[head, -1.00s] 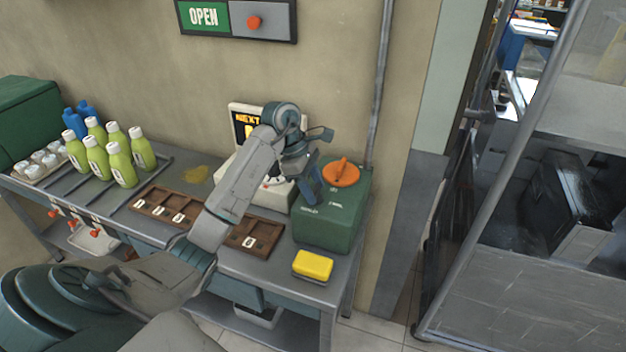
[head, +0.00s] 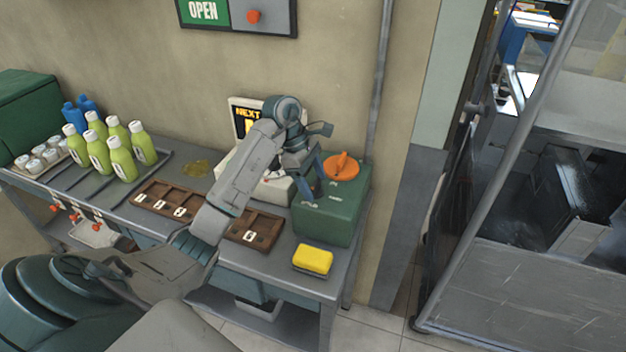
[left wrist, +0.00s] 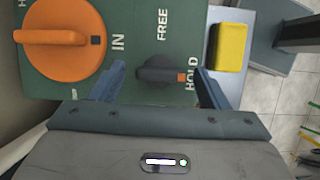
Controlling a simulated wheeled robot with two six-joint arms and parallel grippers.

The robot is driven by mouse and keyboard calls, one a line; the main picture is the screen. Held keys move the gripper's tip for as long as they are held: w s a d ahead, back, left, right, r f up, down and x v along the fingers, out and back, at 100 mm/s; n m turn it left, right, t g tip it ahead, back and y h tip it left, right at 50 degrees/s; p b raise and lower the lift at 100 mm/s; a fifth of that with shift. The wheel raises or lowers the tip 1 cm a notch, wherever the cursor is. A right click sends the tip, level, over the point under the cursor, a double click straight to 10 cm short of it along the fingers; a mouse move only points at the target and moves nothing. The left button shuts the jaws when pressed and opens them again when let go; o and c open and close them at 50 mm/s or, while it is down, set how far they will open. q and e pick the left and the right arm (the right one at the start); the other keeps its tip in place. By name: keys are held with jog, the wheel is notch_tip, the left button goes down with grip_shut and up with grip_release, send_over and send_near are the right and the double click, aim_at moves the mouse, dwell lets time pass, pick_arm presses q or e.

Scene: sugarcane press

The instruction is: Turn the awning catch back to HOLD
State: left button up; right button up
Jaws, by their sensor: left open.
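The awning catch (left wrist: 158,76) is a small dark knob with an orange tip on the green box (head: 335,215). In the left wrist view its orange tip points right, at the word HOLD; FREE is printed above it. My left gripper (left wrist: 160,82) is open, with one finger on each side of the catch and a visible gap on both sides. In the head view my left gripper (head: 309,190) is over the front left of the box top, and the catch cannot be made out there. My right gripper is not in view.
A big orange knob (left wrist: 62,40) marked IN sits on the same box, close to the gripper. A yellow sponge (head: 313,260) lies in front of the box. A wooden tray (head: 255,232), a NEXT display (head: 245,115) and green bottles (head: 120,155) stand to the left.

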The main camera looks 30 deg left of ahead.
pick_arm(q)
jog(key=w+p+v, duration=0.1)
jog(key=p+v, duration=0.6)
jog(key=v, duration=0.3)
jog(key=shift+s+a+r, duration=0.2)
jog(key=shift+s+r, duration=0.2)
jog(key=shift+s, duration=0.1)
